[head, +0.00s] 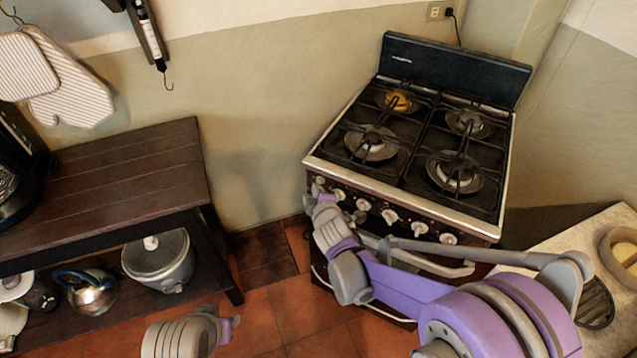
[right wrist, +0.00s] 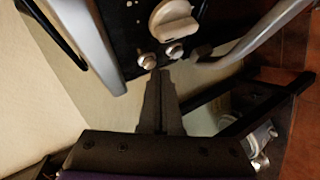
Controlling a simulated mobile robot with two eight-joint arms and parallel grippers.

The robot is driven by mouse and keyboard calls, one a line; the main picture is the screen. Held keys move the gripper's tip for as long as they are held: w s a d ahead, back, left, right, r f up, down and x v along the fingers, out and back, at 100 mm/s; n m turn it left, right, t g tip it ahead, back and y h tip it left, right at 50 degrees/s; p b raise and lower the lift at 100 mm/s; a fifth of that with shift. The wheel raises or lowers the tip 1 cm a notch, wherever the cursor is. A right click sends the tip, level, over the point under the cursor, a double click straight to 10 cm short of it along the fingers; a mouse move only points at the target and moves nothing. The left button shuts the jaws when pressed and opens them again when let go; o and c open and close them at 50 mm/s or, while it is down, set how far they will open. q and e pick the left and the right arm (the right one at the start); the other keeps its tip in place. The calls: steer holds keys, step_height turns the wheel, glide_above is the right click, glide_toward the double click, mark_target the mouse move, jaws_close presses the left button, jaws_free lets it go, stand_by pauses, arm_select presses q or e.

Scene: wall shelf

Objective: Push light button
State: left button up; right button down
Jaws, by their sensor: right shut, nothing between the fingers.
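The stove (head: 420,140) stands at the back right in the head view, with a row of knobs on its dark front panel. In the right wrist view two small round metal buttons, one on the left (right wrist: 147,61) and one on the right (right wrist: 174,51), sit close to a pale knob (right wrist: 172,20). I cannot tell which is the light button. My right gripper (right wrist: 161,74) is shut and empty, its tips just below the left button; contact is unclear. It is at the panel's left end in the head view. My left gripper (head: 229,327) shows at the bottom, its jaws unclear.
A dark wooden shelf table (head: 110,185) stands left, with a slow cooker (head: 158,262) and a kettle (head: 92,291) on its lower shelf. The oven handle (head: 430,265) runs below the knobs. A pale counter (head: 575,240) is at right. Tiled floor (head: 290,315) is open between.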

steer(key=shift+w+d, duration=0.1)
stand_by(0.5)
steer(key=shift+w+d, duration=0.1)
steer(key=shift+w, duration=0.15)
stand_by(0.3)
steer(key=shift+s, duration=0.35)
steer(key=s+a, duration=0.3)
steer(key=s, duration=0.2)
steer(key=shift+a+p, duration=0.25)
steer(key=shift+p, duration=0.1)
stand_by(0.4)
